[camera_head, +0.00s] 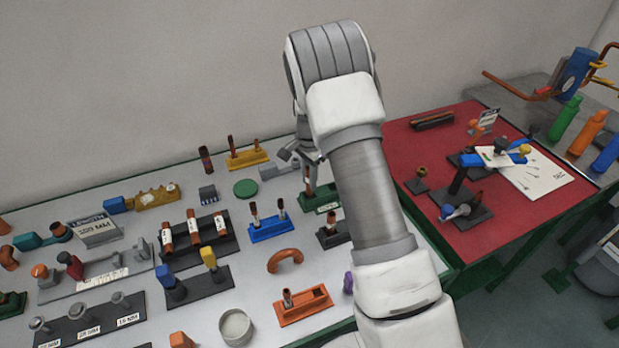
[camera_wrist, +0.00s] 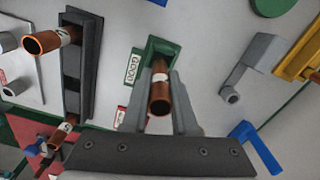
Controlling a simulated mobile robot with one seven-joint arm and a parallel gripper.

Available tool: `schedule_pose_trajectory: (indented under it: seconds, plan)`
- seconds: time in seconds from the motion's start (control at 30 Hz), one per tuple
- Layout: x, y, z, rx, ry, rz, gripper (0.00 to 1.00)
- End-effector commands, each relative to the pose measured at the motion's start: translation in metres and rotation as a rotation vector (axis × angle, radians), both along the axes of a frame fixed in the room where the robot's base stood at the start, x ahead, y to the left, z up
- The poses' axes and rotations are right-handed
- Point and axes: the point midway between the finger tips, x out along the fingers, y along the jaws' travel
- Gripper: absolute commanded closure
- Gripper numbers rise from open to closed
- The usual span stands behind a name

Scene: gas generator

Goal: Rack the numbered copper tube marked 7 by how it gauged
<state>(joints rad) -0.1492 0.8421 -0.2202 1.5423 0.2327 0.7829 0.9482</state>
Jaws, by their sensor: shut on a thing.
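My gripper (camera_wrist: 163,105) is shut on a copper tube (camera_wrist: 159,92) in the wrist view. A white label shows on the tube, but I cannot read its number. In the head view my gripper (camera_head: 311,164) is upright over the green rack (camera_head: 325,199), with the tube mostly hidden by the fingers. The green rack (camera_wrist: 163,47) shows just behind the tube in the wrist view, with a "GOOD" label (camera_wrist: 132,66) at its side. I cannot tell whether the tube's lower end is in the rack or just above it.
A black rack (camera_head: 334,240) with tubes stands close in front of the green one. A blue rack (camera_head: 268,231) with two tubes is at left, a yellow rack (camera_head: 248,159) behind, an orange rack (camera_head: 304,308) in front. A grey holder (camera_head: 279,169) stands close behind-left.

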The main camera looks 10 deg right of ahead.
Motion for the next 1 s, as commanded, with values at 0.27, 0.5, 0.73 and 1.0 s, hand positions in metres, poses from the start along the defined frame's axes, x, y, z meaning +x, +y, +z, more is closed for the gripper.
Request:
schedule_pose_trajectory:
  seconds: [0.27,0.5,0.73,1.0]
  plan:
    - [0.000,0.000,-0.010,0.000,0.000,0.000,1.00]
    - [0.000,0.000,-0.017,0.000,0.000,0.000,1.00]
    - [0.000,0.000,-0.024,0.000,0.000,0.000,1.00]
    - [0.000,0.000,-0.032,0.000,0.000,0.000,1.00]
